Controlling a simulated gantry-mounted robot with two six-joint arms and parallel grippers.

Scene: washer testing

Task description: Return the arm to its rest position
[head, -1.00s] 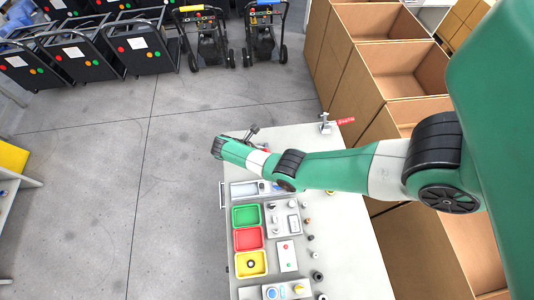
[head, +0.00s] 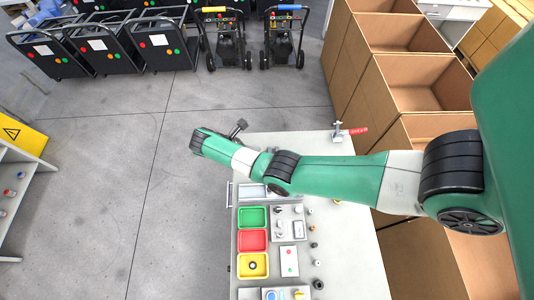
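My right arm comes in from the right as green and white links with black joints and reaches across the workbench (head: 345,245). Its far end is over the bench's upper left edge. A small dark part (head: 238,128) shows just behind that end, and I cannot tell whether it is the gripper's fingers. The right gripper's opening is not shown clearly. My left arm and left gripper are out of view.
Open cardboard boxes (head: 400,35) stand right. Black carts (head: 160,45) stand at the back. Grey floor (head: 110,190) is clear at left.

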